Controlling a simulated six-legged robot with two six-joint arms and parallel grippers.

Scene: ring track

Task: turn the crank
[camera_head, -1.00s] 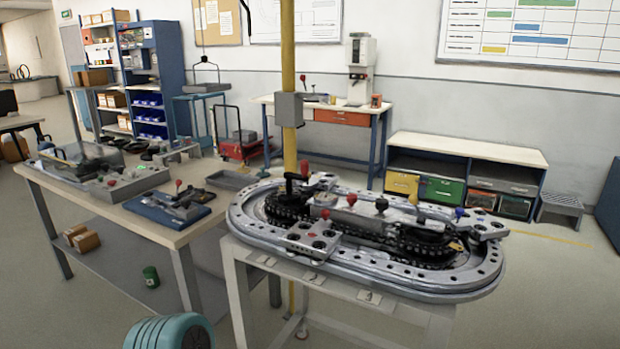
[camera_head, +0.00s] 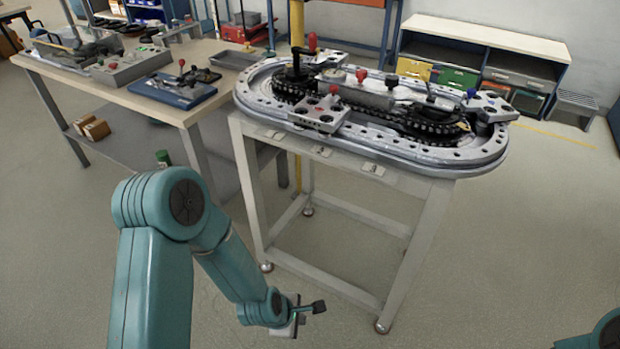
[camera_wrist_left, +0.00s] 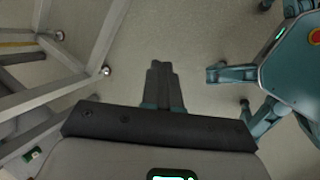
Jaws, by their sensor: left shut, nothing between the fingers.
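The ring track (camera_head: 400,152) is a grey metal oval with a black chain, on a white-legged stand. A black upright handle with an arm (camera_head: 296,64), which looks like the crank, stands over the left end of the chain loop. My left gripper (camera_head: 316,307) is low in front of the stand, well below and apart from the track. In the left wrist view its dark fingers (camera_wrist_left: 162,78) are together with nothing between them. Only a teal piece of my right arm shows at the lower right corner; its gripper is out of view.
The stand's legs (camera_head: 252,190) are close to my left arm. A workbench (camera_head: 180,112) with fixtures stands at the left, and a low cabinet (camera_head: 490,40) is behind. The floor in front of and right of the stand is clear.

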